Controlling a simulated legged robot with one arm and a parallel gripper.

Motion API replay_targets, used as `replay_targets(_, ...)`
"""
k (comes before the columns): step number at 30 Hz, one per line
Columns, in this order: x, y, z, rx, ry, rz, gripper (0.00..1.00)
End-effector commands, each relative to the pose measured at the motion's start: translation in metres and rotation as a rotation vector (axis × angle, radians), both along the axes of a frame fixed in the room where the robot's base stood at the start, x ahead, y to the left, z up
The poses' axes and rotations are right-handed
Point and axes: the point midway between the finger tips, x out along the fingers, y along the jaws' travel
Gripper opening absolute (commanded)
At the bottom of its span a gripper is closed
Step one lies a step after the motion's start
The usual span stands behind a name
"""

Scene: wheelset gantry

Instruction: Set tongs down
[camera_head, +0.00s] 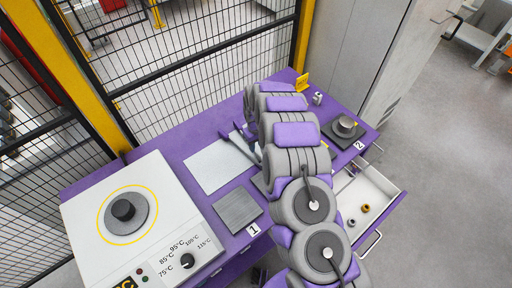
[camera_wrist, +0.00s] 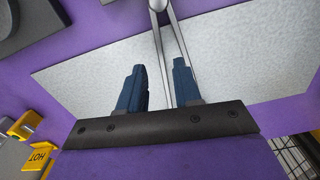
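Silver tongs (camera_wrist: 163,45) show in the wrist view, with a round hinge end at the top and two thin legs spreading downward. They are over a pale grey rectangular plate (camera_wrist: 90,75) on the purple table. My gripper (camera_wrist: 160,68) has two dark blue fingers spread apart. One tong leg runs through the gap between the fingers, and the other passes behind the right finger. I see no finger clamped on the tongs. In the head view, the pale plate (camera_head: 208,167) lies left of my arm, and my gripper (camera_head: 235,138) is over its right side, partly hidden.
A white heater (camera_head: 150,225) with a dark knob on top stands at the left. A dark square plate (camera_head: 238,209) lies by label 1. A dark stand (camera_head: 345,130) is by label 2. A drawer (camera_head: 370,190) is open at the right. A yellow HOT sign (camera_wrist: 38,158) stands nearby.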

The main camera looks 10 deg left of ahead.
Motion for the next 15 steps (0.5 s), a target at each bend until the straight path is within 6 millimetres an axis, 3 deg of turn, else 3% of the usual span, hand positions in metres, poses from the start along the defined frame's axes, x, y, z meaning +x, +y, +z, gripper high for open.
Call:
replay_targets(9,0.001,-0.001,0.071,0.001,-0.003,-0.001,0.33)
replay_targets(15,0.001,0.0,0.097,0.0,-0.003,0.0,0.33)
